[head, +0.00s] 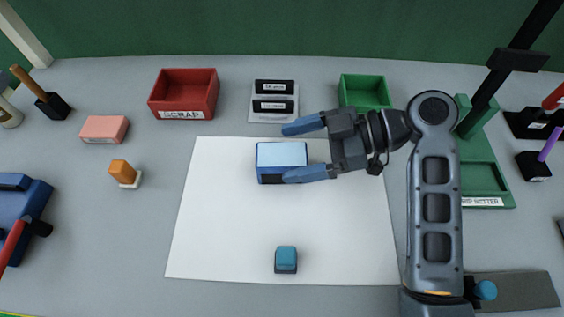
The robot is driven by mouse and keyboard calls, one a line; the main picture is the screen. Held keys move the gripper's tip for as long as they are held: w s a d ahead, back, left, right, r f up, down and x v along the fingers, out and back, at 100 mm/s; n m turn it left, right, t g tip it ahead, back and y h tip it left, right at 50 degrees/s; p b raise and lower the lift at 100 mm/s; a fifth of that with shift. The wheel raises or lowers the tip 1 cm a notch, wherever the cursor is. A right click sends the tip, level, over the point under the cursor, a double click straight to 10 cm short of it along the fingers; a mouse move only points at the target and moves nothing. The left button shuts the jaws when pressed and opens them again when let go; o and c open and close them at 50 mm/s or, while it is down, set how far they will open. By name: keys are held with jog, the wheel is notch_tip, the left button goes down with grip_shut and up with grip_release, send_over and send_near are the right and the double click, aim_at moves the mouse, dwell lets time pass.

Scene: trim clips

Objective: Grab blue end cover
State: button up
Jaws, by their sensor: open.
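A light blue box-shaped piece with a dark front (281,154) lies on the white sheet (220,220). A smaller teal-blue block on a dark base (286,254) stands near the sheet's front edge. I cannot tell which of the two is the blue end cover. My gripper (292,153) is open and empty, pointing left at the larger blue piece. Its upper finger is beyond the piece's back edge; its lower finger overlaps the front right corner and hides part of it. I cannot tell its height above the piece.
A red SCRAP bin (183,93), a labelled holder (273,101) and a green bin (364,90) line the back. A pink block (104,129) and an orange piece (122,170) sit left. A green fixture (484,176) stands right. The sheet's left and front are mostly clear.

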aim_at(284, 154)
jog(key=x, duration=0.3)
jog(key=shift+a+f, duration=0.1)
jog(key=shift+f, duration=0.05)
jog(key=c, duration=1)
jog(key=shift+c, duration=0.7)
